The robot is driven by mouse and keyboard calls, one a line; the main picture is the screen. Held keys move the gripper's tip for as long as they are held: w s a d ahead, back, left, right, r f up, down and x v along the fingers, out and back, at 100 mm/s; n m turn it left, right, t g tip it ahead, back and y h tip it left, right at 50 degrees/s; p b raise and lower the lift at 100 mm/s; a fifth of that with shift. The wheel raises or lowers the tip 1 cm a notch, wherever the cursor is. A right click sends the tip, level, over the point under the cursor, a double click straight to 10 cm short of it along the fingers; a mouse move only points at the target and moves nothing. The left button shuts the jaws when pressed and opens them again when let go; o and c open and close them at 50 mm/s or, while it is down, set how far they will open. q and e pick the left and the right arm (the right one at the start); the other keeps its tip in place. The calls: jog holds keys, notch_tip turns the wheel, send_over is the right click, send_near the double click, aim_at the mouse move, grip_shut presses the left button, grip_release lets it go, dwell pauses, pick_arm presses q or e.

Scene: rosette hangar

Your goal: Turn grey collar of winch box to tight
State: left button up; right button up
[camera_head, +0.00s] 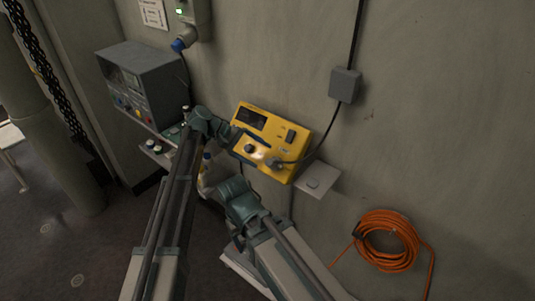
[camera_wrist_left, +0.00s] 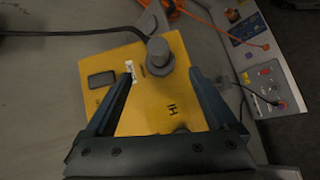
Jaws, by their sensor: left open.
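The yellow winch box (camera_head: 288,133) is on the grey wall in the head view and fills the middle of the left wrist view (camera_wrist_left: 105,72). Its grey collar (camera_wrist_left: 160,52) stands up from the yellow face, where a black cable comes in. In the head view the collar (camera_head: 273,161) is small, at the lower right of the face. My left gripper (camera_wrist_left: 163,78) is open. Its fingertips lie either side of the line to the collar; I cannot tell whether they touch it. My right wrist (camera_head: 238,195) is below the box; its fingers cannot be made out.
A grey control cabinet (camera_head: 143,82) is at the left. A small shelf (camera_head: 318,180) juts out at the box's right. A junction box (camera_head: 344,84) feeds the cable. An orange hose coil (camera_head: 388,240) hangs at the lower right. A bottle with a blue cap (camera_head: 206,156) stands near my arms.

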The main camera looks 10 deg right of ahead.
pick_arm(q)
jog(key=p+v, duration=0.3)
jog(key=v, duration=0.5)
jog(key=shift+p, duration=0.35)
pick_arm(e)
jog(key=shift+r, duration=2.4)
pick_arm(q)
jog(key=shift+f, duration=0.1)
jog(key=s+a+f+m+t+y, duration=0.15)
jog(key=s+a+f+y, duration=0.35)
jog(key=s+a, duration=0.7)
jog(key=s+a+f+t+y, duration=0.3)
jog(key=s+a+f+y, duration=0.15)
jog(key=s+a, duration=0.8)
jog(key=s+d+f+m+y+b, duration=0.1)
jog(key=s+d+f+m+b, duration=0.1)
jog(key=d, duration=0.3)
jog(key=s+d+f+m+g+b, duration=0.1)
jog(key=s+d+f+b, duration=0.1)
jog(key=d+f+b, duration=0.1)
jog(key=shift+d+m+y+b, duration=0.35)
jog(key=shift+d+b, duration=0.25)
jog(key=shift+d, duration=0.6)
pick_arm(e)
notch_tip(320, 180, down, 6)
pick_arm(q)
jog(key=shift+f+g, duration=0.15)
jog(key=shift+g, duration=0.1)
pick_arm(e)
jog(key=shift+f, duration=0.1)
